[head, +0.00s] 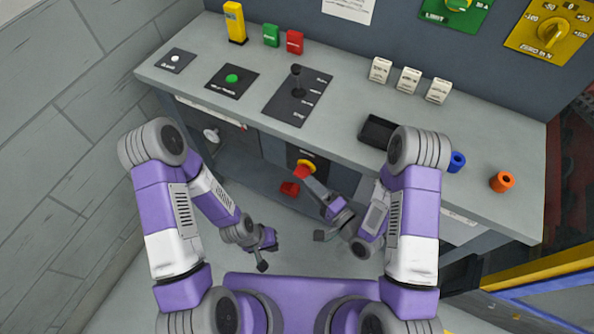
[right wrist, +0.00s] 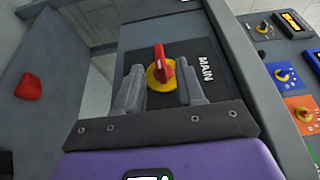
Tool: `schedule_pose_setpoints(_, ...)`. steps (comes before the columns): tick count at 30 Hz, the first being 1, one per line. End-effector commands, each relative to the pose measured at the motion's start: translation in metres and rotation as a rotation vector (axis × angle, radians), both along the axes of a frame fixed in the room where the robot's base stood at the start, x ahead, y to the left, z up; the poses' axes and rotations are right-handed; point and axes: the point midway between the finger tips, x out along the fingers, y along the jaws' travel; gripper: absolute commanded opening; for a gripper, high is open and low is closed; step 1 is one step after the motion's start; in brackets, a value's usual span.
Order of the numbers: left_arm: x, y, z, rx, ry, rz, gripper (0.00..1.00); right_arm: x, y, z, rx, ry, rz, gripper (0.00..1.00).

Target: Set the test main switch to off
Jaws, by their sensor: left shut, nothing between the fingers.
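The main switch is a red handle on a round yellow base. It shows in the right wrist view (right wrist: 160,74) on a dark plate (right wrist: 205,88) lettered "MAIN", with the handle pointing up in the picture. In the head view the switch (head: 307,166) is on the front of the bench, below the worktop. My right gripper (right wrist: 162,82) is open, with one finger on each side of the switch; I cannot tell whether they touch it. My left gripper (head: 264,250) is shut and empty, below and left of the switch. No on or off marks are readable.
The worktop (head: 225,110) carries a green button (head: 232,78), a black lever (head: 297,80), white blocks (head: 409,80) and a black tray (head: 377,132). A red block (head: 290,188) is below the bench edge, left of the switch. A blue ring (head: 457,162) and an orange ring (head: 502,182) stand at right.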

Motion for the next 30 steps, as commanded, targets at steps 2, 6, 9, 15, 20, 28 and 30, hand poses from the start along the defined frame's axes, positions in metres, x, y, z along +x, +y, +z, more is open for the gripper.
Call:
schedule_pose_setpoints(2,0.0,0.0,0.001,0.0,0.0,0.0,0.0,0.006,0.007,0.001,-0.002,-0.004,0.003,0.38)
schedule_pose_setpoints(6,0.0,0.0,0.001,0.0,0.0,0.0,0.0,0.022,0.023,0.001,-0.003,-0.006,0.004,0.38)
schedule_pose_setpoints(9,0.0,0.0,0.001,0.0,0.0,0.0,0.0,0.034,0.034,0.001,-0.003,-0.004,0.002,0.38)
schedule_pose_setpoints(15,0.0,0.0,0.001,0.0,0.0,0.0,0.0,0.049,0.047,0.0,-0.004,-0.001,-0.001,0.38)
schedule_pose_setpoints(20,0.0,0.0,0.001,0.0,0.0,0.0,0.0,0.052,0.05,0.0,-0.003,0.0,-0.001,0.38)
schedule_pose_setpoints(28,0.0,0.0,0.001,0.0,0.0,0.0,0.0,0.052,0.049,0.0,-0.004,0.0,-0.002,0.23)
schedule_pose_setpoints(30,0.0,0.0,0.001,0.0,0.0,0.0,0.0,0.052,0.049,0.0,-0.004,0.0,-0.002,0.12)
